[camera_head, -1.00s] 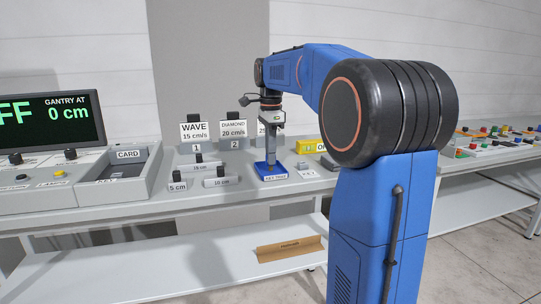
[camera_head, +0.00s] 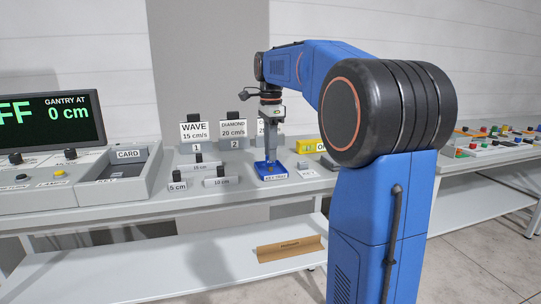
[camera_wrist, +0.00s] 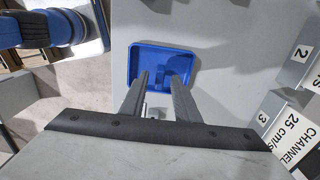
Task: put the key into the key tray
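The key tray (camera_head: 283,174) is a small blue tray with a white label, on the bench top. In the wrist view the blue tray (camera_wrist: 178,56) lies straight below my gripper (camera_wrist: 160,76). The two grey fingers are apart, with blue tray floor showing between their tips. In the head view my gripper (camera_head: 270,161) points down just above the tray. A small dark shape shows in the tray between the fingertips; I cannot tell whether it is the key or shadow. The key is not clearly made out elsewhere.
Numbered pattern cards (camera_head: 194,132) stand behind left of the tray, with grey labelled blocks (camera_head: 178,187) in front of them. A yellow block (camera_head: 306,147) stands to the right. A card box (camera_head: 115,178) is at left.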

